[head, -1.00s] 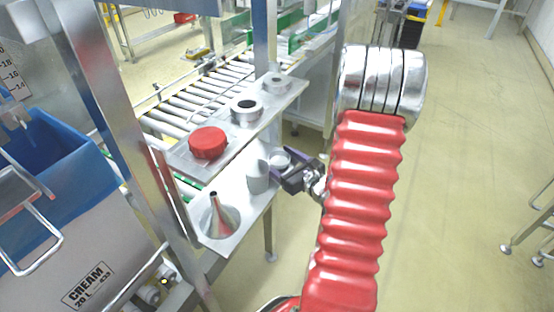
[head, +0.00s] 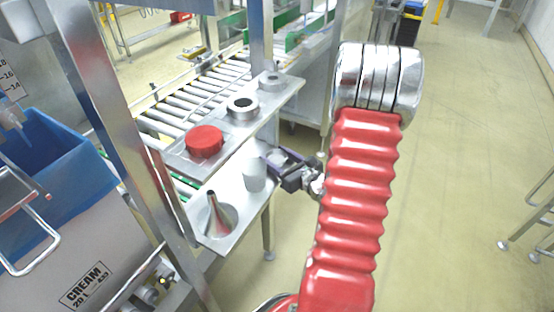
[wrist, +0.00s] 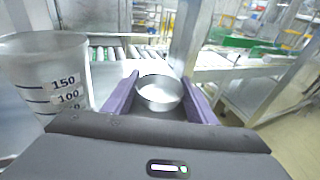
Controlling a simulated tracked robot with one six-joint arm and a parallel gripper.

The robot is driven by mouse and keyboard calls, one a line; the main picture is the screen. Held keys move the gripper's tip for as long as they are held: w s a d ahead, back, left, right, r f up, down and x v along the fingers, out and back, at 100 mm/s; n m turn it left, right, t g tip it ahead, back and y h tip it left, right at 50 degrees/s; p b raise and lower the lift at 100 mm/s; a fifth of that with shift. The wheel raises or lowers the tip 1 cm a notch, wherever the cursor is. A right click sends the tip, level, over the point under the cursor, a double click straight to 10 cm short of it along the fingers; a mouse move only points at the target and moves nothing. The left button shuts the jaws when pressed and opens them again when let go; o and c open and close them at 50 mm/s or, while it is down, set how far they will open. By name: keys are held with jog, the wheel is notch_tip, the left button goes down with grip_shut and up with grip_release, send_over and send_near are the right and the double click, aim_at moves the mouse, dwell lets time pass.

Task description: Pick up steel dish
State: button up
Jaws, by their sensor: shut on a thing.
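The steel dish (wrist: 160,96) is a small round open metal cup. In the wrist view it sits between the two purple fingers of my gripper (wrist: 160,82), which are shut on its sides. In the head view my gripper (head: 280,160) is at the right edge of the lower shelf (head: 228,232), and the dish is mostly hidden by the fingers there. I cannot tell whether the dish is clear of the shelf.
A clear measuring beaker (wrist: 42,80) stands close to the left of my gripper. A steel funnel (head: 218,215) stands on the lower shelf. The upper shelf holds a red lid (head: 205,141) and metal rings (head: 243,108). A post (head: 262,40) rises behind.

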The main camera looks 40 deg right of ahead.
aim_at(276, 160)
jog(key=shift+r, duration=0.15)
jog(key=shift+c, duration=0.4)
notch_tip(276, 160, up, 10)
dwell(0.5)
dwell(0.4)
